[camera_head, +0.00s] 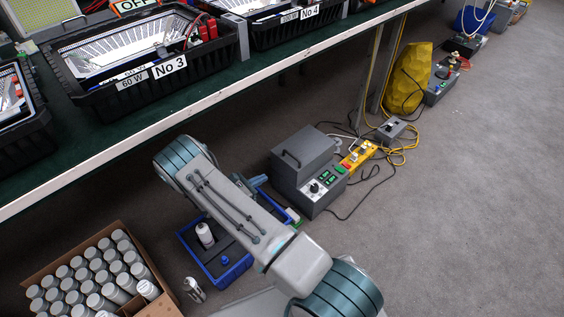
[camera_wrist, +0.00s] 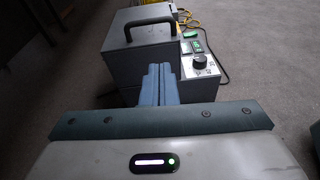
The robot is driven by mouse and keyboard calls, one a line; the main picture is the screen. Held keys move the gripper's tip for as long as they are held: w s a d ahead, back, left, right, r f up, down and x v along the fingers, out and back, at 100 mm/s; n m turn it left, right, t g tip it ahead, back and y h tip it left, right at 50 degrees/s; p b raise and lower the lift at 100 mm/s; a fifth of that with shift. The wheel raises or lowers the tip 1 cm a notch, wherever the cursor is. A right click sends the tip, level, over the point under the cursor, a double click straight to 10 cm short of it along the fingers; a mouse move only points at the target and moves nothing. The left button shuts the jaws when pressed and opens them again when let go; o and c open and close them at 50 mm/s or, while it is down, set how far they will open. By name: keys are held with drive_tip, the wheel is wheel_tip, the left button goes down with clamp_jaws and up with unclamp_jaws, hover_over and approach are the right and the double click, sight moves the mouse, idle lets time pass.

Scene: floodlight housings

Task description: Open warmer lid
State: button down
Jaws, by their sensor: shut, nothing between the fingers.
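The warmer (camera_head: 303,170) is a grey box on the floor, right of centre in the head view, with its lid (camera_head: 303,147) down. The lid has a dark bar handle (camera_head: 291,158), and a control panel with a knob and green displays is on the side. In the wrist view the warmer (camera_wrist: 133,65) stands straight ahead, its black handle (camera_wrist: 149,20) arching over the lid. My gripper (camera_wrist: 159,70) is shut and empty, its fingers in front of the warmer's near side, below the handle. Whether the fingertips touch the warmer I cannot tell. The arm mostly hides the gripper in the head view.
A cardboard box (camera_head: 150,262) of capped bottles is at lower left. The green bench (camera_head: 110,128) overhangs at upper left. Yellow cables (camera_head: 402,155) lie behind the warmer; floor to the right is clear.

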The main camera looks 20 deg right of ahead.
wheel_tip(320, 180, down, 2)
drive_tip(key=w, duration=0.1)
drive_tip(key=b, duration=0.4)
approach(288, 166)
drive_tip(key=shift+n+t, duration=0.3)
drive_tip(key=shift+n, duration=0.1)
drive_tip(key=x, duration=0.4)
drive_tip(key=shift+s+d, duration=0.15)
drive_tip(key=shift+s, duration=0.05)
drive_tip(key=d+r, duration=0.1)
drive_tip(key=w+d+r+b, duration=0.1)
drive_tip(key=d, duration=0.1)
drive_tip(key=shift+w+d+r, duration=0.15)
drive_tip(key=shift+d+r, duration=0.1)
drive_tip(key=shift+d, duration=0.05)
